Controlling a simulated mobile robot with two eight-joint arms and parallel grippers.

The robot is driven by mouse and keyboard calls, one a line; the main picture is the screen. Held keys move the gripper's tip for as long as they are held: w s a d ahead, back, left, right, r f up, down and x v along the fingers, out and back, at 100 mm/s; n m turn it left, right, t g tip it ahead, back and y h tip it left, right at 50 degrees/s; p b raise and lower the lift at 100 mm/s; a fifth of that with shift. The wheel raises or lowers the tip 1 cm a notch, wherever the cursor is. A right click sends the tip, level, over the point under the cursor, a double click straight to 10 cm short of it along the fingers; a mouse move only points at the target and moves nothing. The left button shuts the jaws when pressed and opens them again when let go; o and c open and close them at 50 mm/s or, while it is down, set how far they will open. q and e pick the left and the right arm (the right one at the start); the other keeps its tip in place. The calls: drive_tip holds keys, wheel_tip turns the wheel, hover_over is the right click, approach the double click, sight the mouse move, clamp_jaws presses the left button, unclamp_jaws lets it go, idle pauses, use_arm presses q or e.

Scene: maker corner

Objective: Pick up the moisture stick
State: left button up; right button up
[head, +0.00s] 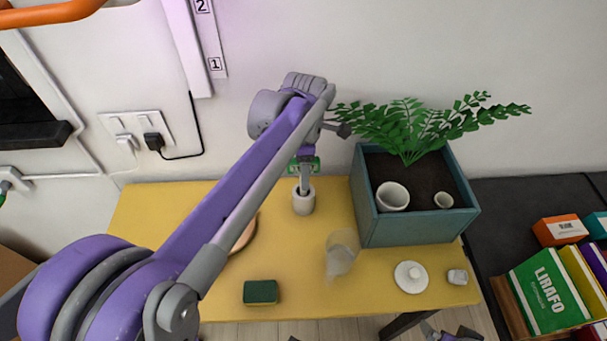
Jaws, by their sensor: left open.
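What looks like the moisture stick shows as a small green head (293,168) above a pale cup (303,206) on the yellow table. Its lower part is hidden by my gripper and the cup, so I cannot tell how it sits. My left arm reaches across from the lower left, and my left gripper (305,180) points down in front of the green head, just over the cup. It is open; whether it touches the head is unclear. My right gripper (452,333) shows only in part at the bottom edge, so its jaws cannot be read.
A teal planter (415,234) with a fern and two small pots stands close on the right. A green sponge (260,292), a clear cup (341,255), a white lid (411,277) and a small grey block (457,277) lie toward the front. The wall is behind.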

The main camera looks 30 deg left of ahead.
use_arm(q)
drive_tip(key=shift+f, duration=0.9)
drive_tip(key=shift+c, duration=0.3)
clamp_jaws()
